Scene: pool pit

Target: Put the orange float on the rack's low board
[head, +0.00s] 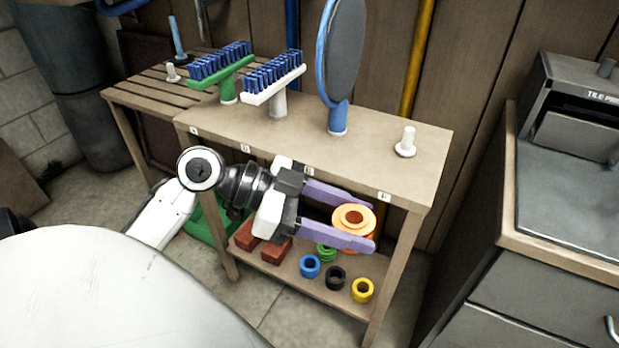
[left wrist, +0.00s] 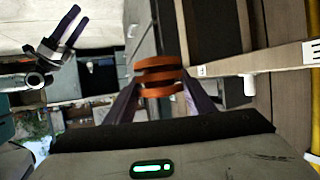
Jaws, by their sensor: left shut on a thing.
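The orange float (head: 353,214), a stepped ring shape, is held between the purple fingers of my left gripper (head: 371,222). In the left wrist view the float (left wrist: 158,76) sits between the fingertips. The float is in front of the rack's top board (head: 365,155), near its right front corner, and appears above the low board (head: 318,290) in the picture; its exact height is unclear. My right gripper (left wrist: 80,14) shows only in the left wrist view, with its fingers apart and nothing between them.
The low board carries red blocks (head: 276,250), a green float (head: 325,253) and blue (head: 310,266), black (head: 335,278) and yellow (head: 362,290) rings. Brushes (head: 272,78), a round blue-framed item (head: 345,60) and a white peg (head: 406,142) stand on top. A grey cabinet (head: 560,240) is at right.

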